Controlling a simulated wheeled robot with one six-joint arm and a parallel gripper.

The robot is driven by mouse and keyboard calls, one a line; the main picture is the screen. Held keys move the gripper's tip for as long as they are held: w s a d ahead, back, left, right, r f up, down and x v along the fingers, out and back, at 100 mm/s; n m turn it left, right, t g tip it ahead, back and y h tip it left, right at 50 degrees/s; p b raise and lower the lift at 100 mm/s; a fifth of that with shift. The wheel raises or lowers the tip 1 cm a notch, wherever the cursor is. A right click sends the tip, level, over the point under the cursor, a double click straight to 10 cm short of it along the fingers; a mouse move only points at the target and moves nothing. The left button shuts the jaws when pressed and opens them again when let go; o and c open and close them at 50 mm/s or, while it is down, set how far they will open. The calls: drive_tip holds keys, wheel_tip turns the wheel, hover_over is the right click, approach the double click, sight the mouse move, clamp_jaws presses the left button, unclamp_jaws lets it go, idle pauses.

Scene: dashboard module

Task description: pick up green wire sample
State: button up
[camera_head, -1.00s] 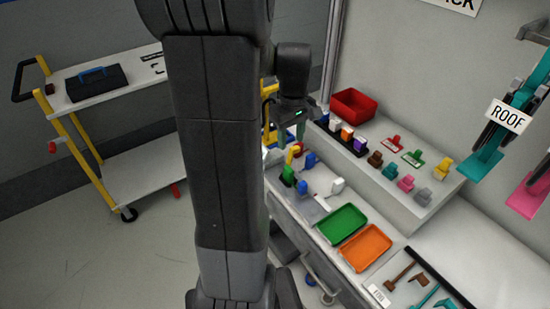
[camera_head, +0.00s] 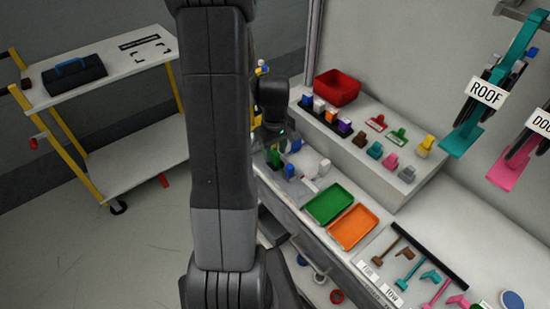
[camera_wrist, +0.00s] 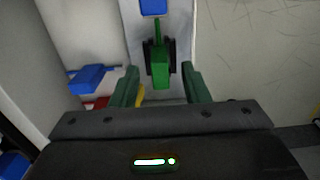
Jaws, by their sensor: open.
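The green wire sample (camera_wrist: 159,66) stands in the wrist view with a thin green stem at its top and dark parts at its sides. In the head view it shows as a small green piece (camera_head: 274,157) on the workbench, just below my gripper (camera_head: 268,138). In the wrist view my gripper (camera_wrist: 161,88) is open, with a green finger on each side of the sample's lower end. The fingers look apart from the sample; the exact depth between them is hard to tell. Nothing is held.
A blue piece (camera_wrist: 153,7) stands beyond the sample, and another blue piece (camera_wrist: 88,78) lies left. A white piece (camera_head: 324,167), green tray (camera_head: 330,203) and orange tray (camera_head: 353,228) are to the right. A raised shelf with a red bin (camera_head: 337,87) stands behind.

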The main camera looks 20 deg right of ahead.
drive_tip(key=shift+f, duration=0.7)
drive_tip(key=shift+c, duration=0.2)
clamp_jaws()
